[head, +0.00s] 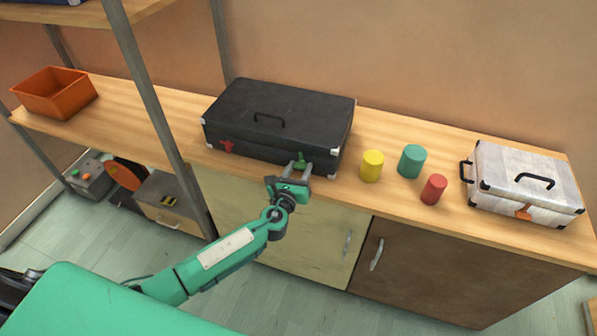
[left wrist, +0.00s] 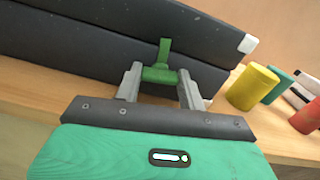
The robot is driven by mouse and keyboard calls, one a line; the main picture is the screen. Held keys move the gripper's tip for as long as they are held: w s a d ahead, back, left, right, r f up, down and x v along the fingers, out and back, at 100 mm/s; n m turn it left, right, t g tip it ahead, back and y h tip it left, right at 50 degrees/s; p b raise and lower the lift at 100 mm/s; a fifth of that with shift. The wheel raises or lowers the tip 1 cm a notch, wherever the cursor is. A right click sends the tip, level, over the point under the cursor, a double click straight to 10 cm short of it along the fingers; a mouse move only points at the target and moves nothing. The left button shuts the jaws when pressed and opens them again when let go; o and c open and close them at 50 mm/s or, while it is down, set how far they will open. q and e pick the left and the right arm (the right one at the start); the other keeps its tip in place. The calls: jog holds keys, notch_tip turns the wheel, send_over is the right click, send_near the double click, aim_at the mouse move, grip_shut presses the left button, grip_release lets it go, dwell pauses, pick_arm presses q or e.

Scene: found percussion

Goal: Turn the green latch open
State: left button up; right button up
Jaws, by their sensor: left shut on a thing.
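A black case (head: 278,115) with white corners lies on the wooden counter, its handle on top. On its front face are a red latch (head: 227,146) at the left and the green latch (head: 300,161) at the right. My left gripper (head: 296,170) is at the case's front. In the left wrist view the green latch (left wrist: 161,68) stands between the two grey fingers of my left gripper (left wrist: 160,84), its lower crosspiece spanning them and its tab pointing up across the case's seam. The jaws are shut on it. My right gripper is not in view.
Yellow (head: 372,166), green (head: 412,161) and red (head: 433,189) cylinders stand right of the case. A white case (head: 524,186) lies farther right. An orange bin (head: 55,93) sits at the left, beyond a grey shelf post (head: 147,87). Cabinet doors are below the counter.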

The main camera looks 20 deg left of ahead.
pick_arm(q)
jog(key=n+b, duration=0.2)
jog(key=n, duration=0.2)
jog(key=shift+f+n+b, duration=0.15)
jog(key=shift+n+b, duration=0.15)
jog(key=n+b, duration=0.2)
jog(key=n, duration=0.4)
jog(key=n+b, duration=0.1)
jog(key=n, duration=0.1)
jog(key=shift+n, duration=1.7)
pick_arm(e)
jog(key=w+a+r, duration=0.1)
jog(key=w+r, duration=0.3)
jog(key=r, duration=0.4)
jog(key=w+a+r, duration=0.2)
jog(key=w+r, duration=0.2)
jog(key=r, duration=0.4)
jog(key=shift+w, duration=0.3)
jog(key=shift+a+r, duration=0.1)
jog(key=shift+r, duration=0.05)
pick_arm(q)
jog(key=o, duration=1)
jog(key=shift+a, duration=0.1)
